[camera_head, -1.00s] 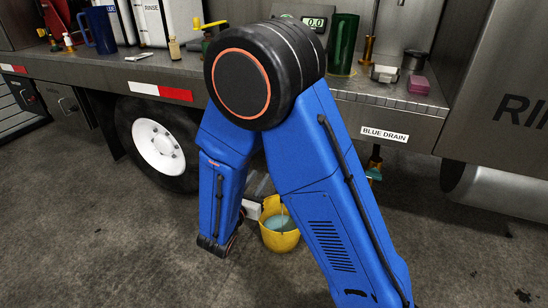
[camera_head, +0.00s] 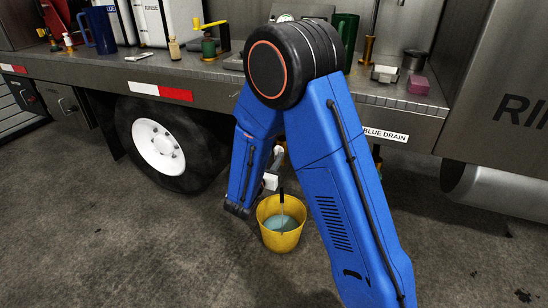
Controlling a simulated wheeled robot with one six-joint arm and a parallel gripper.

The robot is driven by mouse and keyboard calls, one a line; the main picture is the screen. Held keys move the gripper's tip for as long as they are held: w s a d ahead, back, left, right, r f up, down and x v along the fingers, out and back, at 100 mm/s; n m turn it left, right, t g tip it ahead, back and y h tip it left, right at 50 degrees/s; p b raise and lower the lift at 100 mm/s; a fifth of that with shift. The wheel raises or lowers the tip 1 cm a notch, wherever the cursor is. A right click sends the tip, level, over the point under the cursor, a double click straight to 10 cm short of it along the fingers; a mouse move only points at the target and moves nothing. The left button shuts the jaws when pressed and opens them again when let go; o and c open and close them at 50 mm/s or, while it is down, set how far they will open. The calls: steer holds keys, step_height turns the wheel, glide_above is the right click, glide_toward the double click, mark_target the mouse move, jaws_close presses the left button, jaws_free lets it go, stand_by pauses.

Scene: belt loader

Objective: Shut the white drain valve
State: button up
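I cannot make out the white drain valve; my blue arm covers much of the space under the deck edge. A yellow bucket (camera_head: 268,213) stands on the floor beneath, with bluish liquid in it and a thin stream falling into it. Small white and grey parts (camera_head: 270,182) show between my arm links above the bucket, probably the end of my arm with my gripper. Its fingers are not clear, so I cannot tell whether it is open or touches anything.
A "BLUE DRAIN" label (camera_head: 386,135) is on the deck edge, partly behind my arm. A wheel (camera_head: 160,148) is at left and a grey tank (camera_head: 505,190) at right. Bottles, a green mug (camera_head: 345,38) and a pink block (camera_head: 418,85) stand on the deck. The front floor is clear.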

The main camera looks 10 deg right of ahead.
steer(key=shift+w+d, duration=0.25)
steer(key=shift+w, duration=0.05)
steer(key=shift+c, duration=0.2)
jaws_close()
